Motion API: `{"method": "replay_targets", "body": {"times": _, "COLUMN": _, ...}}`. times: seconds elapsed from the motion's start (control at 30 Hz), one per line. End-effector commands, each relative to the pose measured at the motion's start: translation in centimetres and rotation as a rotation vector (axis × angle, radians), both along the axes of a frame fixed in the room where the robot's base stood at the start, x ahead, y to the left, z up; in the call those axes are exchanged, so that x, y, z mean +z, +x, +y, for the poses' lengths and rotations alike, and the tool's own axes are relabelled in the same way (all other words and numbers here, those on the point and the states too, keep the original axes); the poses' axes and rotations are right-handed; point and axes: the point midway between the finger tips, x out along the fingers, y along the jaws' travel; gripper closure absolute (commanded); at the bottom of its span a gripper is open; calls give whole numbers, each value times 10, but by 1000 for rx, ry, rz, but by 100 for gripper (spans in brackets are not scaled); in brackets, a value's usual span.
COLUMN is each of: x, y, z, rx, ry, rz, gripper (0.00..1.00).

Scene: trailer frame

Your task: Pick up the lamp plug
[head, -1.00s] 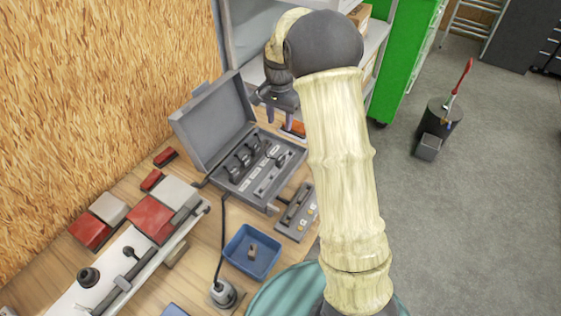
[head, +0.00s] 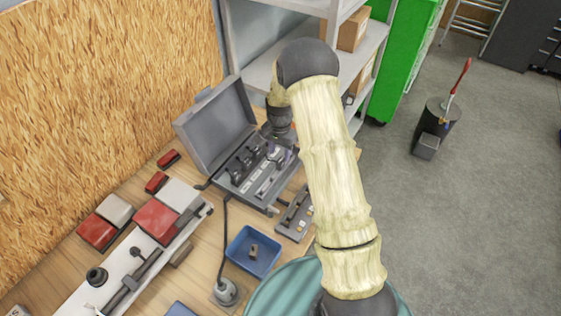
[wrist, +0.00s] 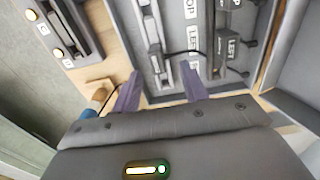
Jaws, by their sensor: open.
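An open grey case (head: 232,176) lies on the bench, with dark levers and white labels inside. The wrist view shows the case panel (wrist: 172,92) close ahead, with labels reading "LEFT" and part of "TOP". In the head view my gripper (head: 288,154) is over the right part of the case, partly hidden by my arm. I cannot tell for sure which piece is the lamp plug.
A blue tray (head: 236,263) holds a small brown piece (head: 253,252). A small grey switch box (head: 290,219) sits right of the case. The raised lid (head: 213,128) stands behind it. Shelves (head: 300,55) rise behind my arm. Red blocks (head: 157,218) lie at left.

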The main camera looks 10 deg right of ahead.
Motion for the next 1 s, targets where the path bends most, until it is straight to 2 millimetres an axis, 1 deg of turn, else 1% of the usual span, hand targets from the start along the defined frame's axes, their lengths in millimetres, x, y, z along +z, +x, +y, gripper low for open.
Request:
{"method": "replay_targets", "body": {"times": 0.37, "x": -4, "y": -1, "z": 0, "rx": 0, "ry": 0, "rz": 1, "gripper": 56}}
{"method": "replay_targets", "body": {"times": 0.47, "x": -11, "y": -2, "z": -1, "rx": 0, "ry": -1, "rz": 4, "gripper": 56}}
{"method": "replay_targets", "body": {"times": 0.73, "x": -44, "y": -4, "z": -2, "rx": -1, "ry": -1, "rz": 4, "gripper": 56}}
{"method": "replay_targets", "body": {"times": 0.83, "x": -50, "y": -3, "z": -2, "rx": -1, "ry": 0, "rz": 0, "gripper": 56}}
{"method": "replay_targets", "body": {"times": 1.0, "x": -53, "y": -3, "z": -2, "rx": 0, "ry": -1, "rz": -1, "gripper": 56}}
